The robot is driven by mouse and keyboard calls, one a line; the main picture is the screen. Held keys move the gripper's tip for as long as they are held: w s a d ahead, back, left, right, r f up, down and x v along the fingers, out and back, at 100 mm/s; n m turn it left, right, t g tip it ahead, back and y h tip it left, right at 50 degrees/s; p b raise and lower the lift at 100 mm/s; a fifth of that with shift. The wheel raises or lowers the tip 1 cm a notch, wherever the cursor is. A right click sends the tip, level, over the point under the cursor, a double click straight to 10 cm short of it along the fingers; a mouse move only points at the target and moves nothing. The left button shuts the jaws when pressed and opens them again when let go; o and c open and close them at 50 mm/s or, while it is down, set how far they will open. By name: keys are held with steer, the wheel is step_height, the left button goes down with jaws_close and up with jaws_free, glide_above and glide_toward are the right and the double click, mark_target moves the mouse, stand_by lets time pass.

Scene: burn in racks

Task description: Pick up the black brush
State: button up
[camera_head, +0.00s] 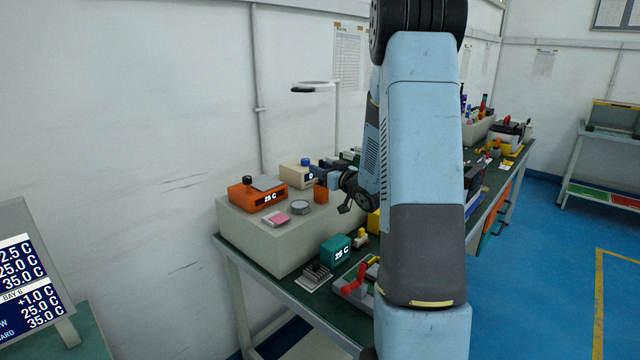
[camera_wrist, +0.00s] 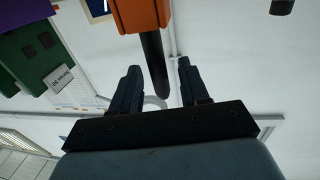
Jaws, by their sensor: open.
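A dark, slim cylinder (camera_wrist: 155,65), which looks like the handle of the black brush, comes out of an orange block (camera_wrist: 140,15) in the wrist view. It lies between the two fingers of my gripper (camera_wrist: 159,67), with gaps on both sides. My gripper is open. In the head view, the orange block (camera_head: 320,191) stands on the pale raised shelf, and my gripper (camera_head: 324,169) is just above it. The brush cannot be told apart from the dark fingers there, and its lower end is hidden in the block.
An orange 25 C box (camera_head: 268,199), a pink pad (camera_head: 275,220) and a round disc (camera_head: 301,208) share the pale shelf (camera_head: 250,238). A cream box (camera_head: 294,176) is behind. A teal box (camera_head: 336,254) stands lower down. A ring lamp (camera_head: 337,125) rises behind. My arm hides part of the bench.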

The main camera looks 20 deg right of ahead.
steer(key=shift+w+a, duration=0.1)
steer(key=shift+w, duration=0.3)
jaws_close()
steer(key=shift+r, duration=0.1)
step_height(320, 180, up, 18)
stand_by(0.7)
